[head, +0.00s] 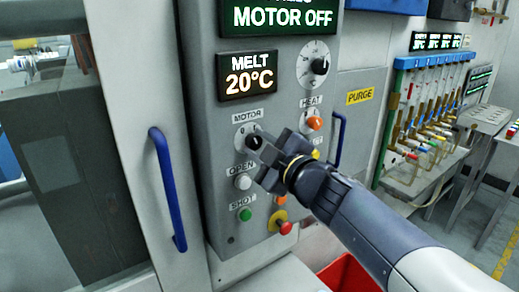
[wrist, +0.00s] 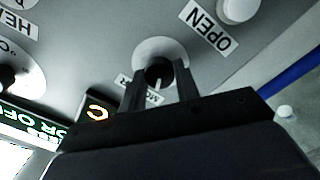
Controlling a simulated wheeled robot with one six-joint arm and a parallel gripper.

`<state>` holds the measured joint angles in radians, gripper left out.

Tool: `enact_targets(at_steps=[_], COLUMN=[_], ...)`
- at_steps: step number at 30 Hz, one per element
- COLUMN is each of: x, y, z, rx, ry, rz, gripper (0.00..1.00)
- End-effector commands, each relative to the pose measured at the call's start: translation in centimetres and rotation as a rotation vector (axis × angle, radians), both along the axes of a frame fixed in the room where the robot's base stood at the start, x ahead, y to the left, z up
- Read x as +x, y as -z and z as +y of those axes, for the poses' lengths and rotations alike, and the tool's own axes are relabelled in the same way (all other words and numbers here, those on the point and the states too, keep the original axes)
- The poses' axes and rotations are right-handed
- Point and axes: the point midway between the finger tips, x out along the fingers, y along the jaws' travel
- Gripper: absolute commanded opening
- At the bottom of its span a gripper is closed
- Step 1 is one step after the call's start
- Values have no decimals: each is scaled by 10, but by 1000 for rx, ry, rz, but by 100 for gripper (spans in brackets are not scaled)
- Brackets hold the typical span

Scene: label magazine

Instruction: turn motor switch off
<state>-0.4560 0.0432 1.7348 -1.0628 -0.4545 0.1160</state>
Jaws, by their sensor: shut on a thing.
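The motor switch is a black knob (head: 254,142) on a round white plate under the MOTOR label on the grey control panel. My gripper (head: 262,148) is at the knob from the right, its jaws shut on it. In the wrist view the two fingers of my gripper (wrist: 157,82) stand on either side of the black knob (wrist: 158,67), with a pale pointer line visible on it. The display (head: 284,18) above reads MOTOR OFF. The fingers partly cover the knob and its plate in both views.
A white OPEN button (head: 243,182) and a green SHOT button (head: 245,214) sit below the switch. Blue handles (head: 167,190) flank the panel.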

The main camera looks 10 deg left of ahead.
Motion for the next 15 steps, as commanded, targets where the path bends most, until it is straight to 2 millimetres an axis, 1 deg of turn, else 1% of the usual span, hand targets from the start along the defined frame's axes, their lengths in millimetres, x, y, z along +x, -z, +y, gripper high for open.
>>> enact_targets(at_steps=[7, 15], x=[0, 0], y=[1, 1], z=[0, 0], rx=[-87, -129], ry=[-1, 0], rz=[-102, -149], gripper=[8, 8])
